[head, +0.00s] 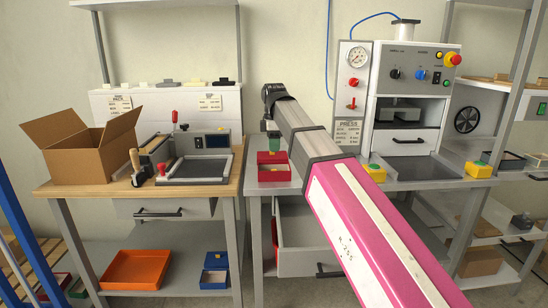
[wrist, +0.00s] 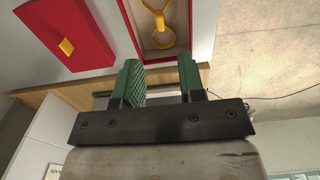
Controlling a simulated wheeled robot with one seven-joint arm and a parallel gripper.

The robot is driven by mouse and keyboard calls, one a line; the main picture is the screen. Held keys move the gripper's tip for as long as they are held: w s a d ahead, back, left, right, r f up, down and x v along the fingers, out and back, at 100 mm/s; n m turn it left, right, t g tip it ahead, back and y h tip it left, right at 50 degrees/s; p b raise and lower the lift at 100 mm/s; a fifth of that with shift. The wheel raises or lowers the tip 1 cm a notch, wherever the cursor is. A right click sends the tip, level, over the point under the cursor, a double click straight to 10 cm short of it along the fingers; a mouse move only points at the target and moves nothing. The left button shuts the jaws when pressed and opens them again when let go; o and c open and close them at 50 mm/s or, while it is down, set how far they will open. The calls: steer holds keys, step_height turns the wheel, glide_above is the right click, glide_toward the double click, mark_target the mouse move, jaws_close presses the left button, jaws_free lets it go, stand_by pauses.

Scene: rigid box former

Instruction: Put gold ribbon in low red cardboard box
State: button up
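The low red cardboard box (head: 273,181) stands on the grey bench just below my gripper in the head view. In the wrist view its red wall (wrist: 183,25) shows at the top, cut off by the picture edge. The gold ribbon (wrist: 160,22), a loop with a strap, lies inside the box on its pale floor. My gripper (wrist: 160,72) has green fingers spread apart with nothing between them. It also shows in the head view (head: 273,140), pointing down above the box. The fingertips are close to the box's edge and apart from the ribbon.
A red panel with a yellow tab (wrist: 67,47) lies beside the box in the wrist view. Right of my arm is the press (head: 405,100), with yellow button boxes (head: 478,169) on the bench. A brown carton (head: 85,145) stands on the left wooden table.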

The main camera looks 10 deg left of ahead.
steer(key=shift+r, duration=1.35)
stand_by(0.3)
